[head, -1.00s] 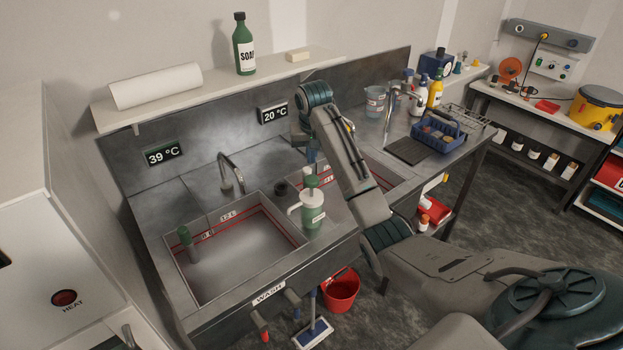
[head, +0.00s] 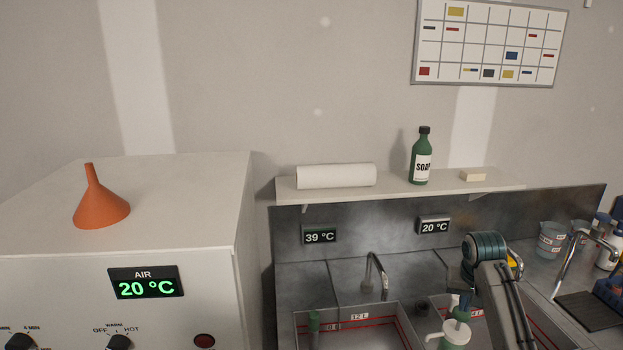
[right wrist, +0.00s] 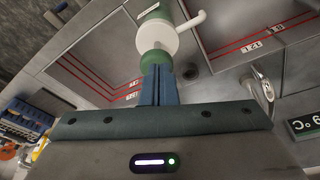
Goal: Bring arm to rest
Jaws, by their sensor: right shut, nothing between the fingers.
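My right arm reaches over the sink bench in the head view, with its gripper (head: 465,299) pointing down near the pump bottle (head: 456,332). In the right wrist view the blue fingers of my right gripper (right wrist: 158,72) are shut together with nothing between them. The green bottle with its white pump head (right wrist: 157,38) shows just beyond the fingertips. The fingers overlap the bottle in that view, and I cannot tell whether they touch it. My left gripper is not in view.
A white cabinet (head: 215,275) with an orange funnel (head: 101,205) on top stands at left. A shelf (head: 400,190) above the sinks holds a paper roll (head: 336,176), a soap bottle (head: 421,160) and a bar. Taps (head: 376,273) and beakers (head: 551,240) stand around the arm.

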